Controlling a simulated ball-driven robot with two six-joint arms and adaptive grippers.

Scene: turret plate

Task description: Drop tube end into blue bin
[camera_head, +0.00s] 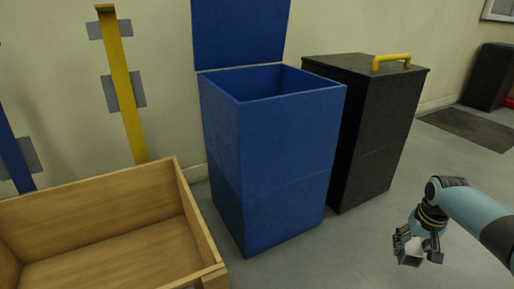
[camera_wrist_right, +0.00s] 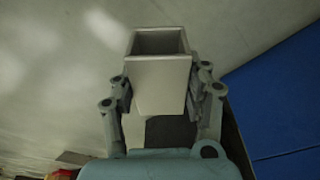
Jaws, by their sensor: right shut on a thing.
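The blue bin (camera_head: 270,160) stands on the floor in the middle of the head view with its lid (camera_head: 240,32) raised and its top open. My right gripper (camera_head: 415,252) is at the lower right of the head view, to the right of the bin and lower than its rim. It is shut on the tube end (camera_head: 411,255), a small pale grey, square hollow piece. In the right wrist view the tube end (camera_wrist_right: 161,85) sits between both fingers, its open end facing away from the gripper. A blue surface (camera_wrist_right: 285,100) shows at the right there. My left gripper is not in view.
A black bin (camera_head: 365,130) with a closed lid and yellow handle (camera_head: 391,60) stands right of the blue bin. A wooden crate (camera_head: 95,200) is at the lower left. Yellow (camera_head: 122,85) and blue (camera_head: 12,150) bars are at the wall. Floor is clear around my right gripper.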

